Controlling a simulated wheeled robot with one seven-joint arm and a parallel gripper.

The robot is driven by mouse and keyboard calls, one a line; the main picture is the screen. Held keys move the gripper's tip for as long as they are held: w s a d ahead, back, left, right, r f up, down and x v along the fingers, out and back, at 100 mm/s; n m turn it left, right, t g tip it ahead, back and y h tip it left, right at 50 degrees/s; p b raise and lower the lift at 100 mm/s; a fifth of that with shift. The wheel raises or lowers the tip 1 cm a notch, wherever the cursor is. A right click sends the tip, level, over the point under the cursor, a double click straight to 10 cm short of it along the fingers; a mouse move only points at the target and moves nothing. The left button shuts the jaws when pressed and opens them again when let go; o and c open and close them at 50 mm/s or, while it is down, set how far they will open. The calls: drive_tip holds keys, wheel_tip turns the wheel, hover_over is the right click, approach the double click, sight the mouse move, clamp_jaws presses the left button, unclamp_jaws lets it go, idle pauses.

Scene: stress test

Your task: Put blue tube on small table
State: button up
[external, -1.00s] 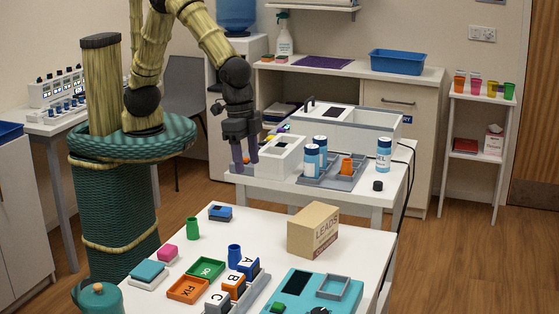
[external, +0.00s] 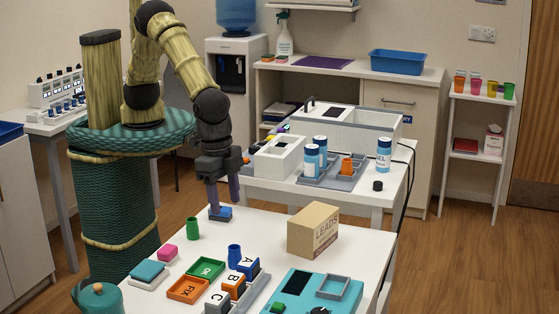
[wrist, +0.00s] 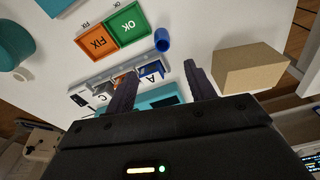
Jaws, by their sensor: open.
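The blue tube (external: 234,256) stands upright on the front white table (external: 330,205), beside the lettered blocks. It also shows in the wrist view (wrist: 162,40), beyond my fingertips. My gripper (external: 222,198) is over the back left part of this table, near a small blue and black item (external: 221,214). Its fingers (wrist: 160,78) are apart with nothing held between them, and the tube is clear of them. A small white stand (external: 480,100) with coloured cups is at the far right; I cannot tell which surface is the small table.
A teal device (external: 318,290) is at the front right. Behind, another table holds white bins and bottles (external: 384,155).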

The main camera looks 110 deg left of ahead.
drive_tip(key=f, duration=0.5)
drive_tip(key=w+f+p, duration=0.1)
drive_tip(key=f, duration=0.2)
drive_tip(key=shift+d+f, duration=0.1)
drive_tip(key=shift+f, duration=0.15)
drive_tip(key=shift+f, duration=0.1)
drive_tip(key=shift+w+f+p, duration=0.25)
drive_tip(key=shift+f+p, duration=0.2)
drive_tip(key=shift+f, duration=0.8)
drive_tip(key=shift+w+f+p, duration=0.2)
drive_tip(key=shift+f+p, duration=0.25)
drive_tip(key=shift+f, duration=0.75)
drive_tip(key=shift+c, duration=0.2)
drive_tip(key=c, duration=1.1)
wheel_tip(320, 180, up, 10)
drive_tip(key=shift+r+b, duration=0.1)
drive_tip(key=shift+b, duration=0.85)
